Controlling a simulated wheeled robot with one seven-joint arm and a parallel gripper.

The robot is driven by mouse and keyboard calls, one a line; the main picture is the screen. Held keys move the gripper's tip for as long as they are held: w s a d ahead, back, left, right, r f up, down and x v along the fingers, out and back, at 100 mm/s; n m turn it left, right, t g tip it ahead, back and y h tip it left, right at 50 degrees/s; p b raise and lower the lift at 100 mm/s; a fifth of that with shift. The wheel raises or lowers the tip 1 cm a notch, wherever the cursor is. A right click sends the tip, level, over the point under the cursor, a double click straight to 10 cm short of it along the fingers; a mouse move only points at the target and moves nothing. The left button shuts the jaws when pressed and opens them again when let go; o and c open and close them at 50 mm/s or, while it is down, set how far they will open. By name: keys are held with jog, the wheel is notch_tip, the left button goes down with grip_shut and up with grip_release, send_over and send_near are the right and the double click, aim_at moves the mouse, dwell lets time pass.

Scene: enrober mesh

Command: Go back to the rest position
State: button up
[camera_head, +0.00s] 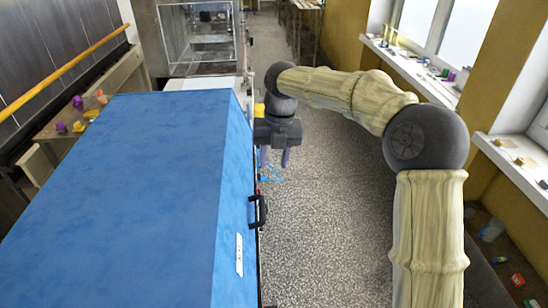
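My gripper (274,158) hangs over the floor just right of the blue cabinet, with its two purple fingers pointing down and set apart. I see nothing held between the fingers. My arm reaches from the lower right, up and over to the left, and ends at the gripper. The gripper appears close to the cabinet's right side; I cannot tell whether it touches.
The large blue cabinet (130,190) with a black handle (258,211) fills the left front. Behind it stands a machine with a glass enclosure (200,35). Window sills (415,65) with small objects line the right wall. The speckled floor (325,240) between is clear.

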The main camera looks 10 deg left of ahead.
jog(key=s+d+f+n+t, duration=0.1)
jog(key=s+d+f+n, duration=0.2)
jog(key=s+d+n, duration=0.3)
jog(key=s+d+f+n+t, duration=0.1)
jog(key=s+d+f+n, duration=0.3)
jog(key=d+n, duration=0.9)
jog(key=s+d+f+n+t+h, duration=0.1)
jog(key=s+d+f+n, duration=0.2)
jog(key=s+d+n, duration=0.5)
jog(key=d+n, duration=0.1)
jog(key=n, duration=0.4)
jog(key=shift+d+f+n, duration=0.2)
jog(key=shift+d+n, duration=0.1)
jog(key=shift+d, duration=0.1)
